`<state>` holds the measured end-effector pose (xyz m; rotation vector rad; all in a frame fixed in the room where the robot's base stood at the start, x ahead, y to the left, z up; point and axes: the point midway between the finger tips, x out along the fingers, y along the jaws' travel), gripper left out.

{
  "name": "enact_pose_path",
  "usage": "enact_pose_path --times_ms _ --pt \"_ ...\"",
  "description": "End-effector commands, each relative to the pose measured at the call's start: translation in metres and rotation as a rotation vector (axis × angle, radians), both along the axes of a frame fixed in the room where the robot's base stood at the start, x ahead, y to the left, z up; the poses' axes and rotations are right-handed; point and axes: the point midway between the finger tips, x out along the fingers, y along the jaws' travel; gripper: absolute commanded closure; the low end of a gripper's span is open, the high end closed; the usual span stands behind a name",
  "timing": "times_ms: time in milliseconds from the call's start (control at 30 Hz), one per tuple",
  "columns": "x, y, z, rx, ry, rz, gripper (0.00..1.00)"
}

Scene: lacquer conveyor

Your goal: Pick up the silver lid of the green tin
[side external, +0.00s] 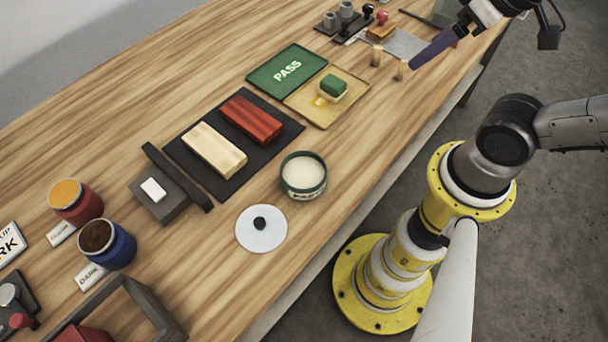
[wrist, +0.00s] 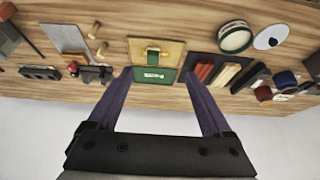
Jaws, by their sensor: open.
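The silver lid (side external: 261,228) is a pale round disc with a black knob, lying flat on the table in the side external view. It also shows at the top right of the wrist view (wrist: 264,40). The green tin (side external: 303,176) stands open just behind the lid, apart from it, with cream-coloured contents; it also shows in the wrist view (wrist: 235,38). My gripper (wrist: 158,73) is open and empty, its two purple fingers spread wide. In the side external view my gripper (side external: 413,66) is at the top right, above the table and far from the lid.
A dark mat (side external: 182,152) holds a cream block (side external: 214,150) and a red block (side external: 251,120). A green PASS panel (side external: 275,70) and a yellow panel (side external: 349,105) lie behind. Red (side external: 82,207) and blue (side external: 117,250) jars stand left. Bare wood surrounds the lid's front.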

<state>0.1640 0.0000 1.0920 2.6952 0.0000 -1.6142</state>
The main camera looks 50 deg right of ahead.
Motion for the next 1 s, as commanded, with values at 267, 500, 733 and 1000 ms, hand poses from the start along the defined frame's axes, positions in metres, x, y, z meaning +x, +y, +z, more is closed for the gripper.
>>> enact_pose_path --times_ms 267,500,733,1000 --pt "0.0 0.0 0.0 0.0 0.0 0.0 0.38" --pt "0.0 0.0 0.0 0.0 0.0 0.0 0.38" --pt "0.004 0.0 0.013 -0.057 -0.012 0.104 0.38" --pt "0.065 0.034 0.051 -0.168 0.044 0.474 0.38"
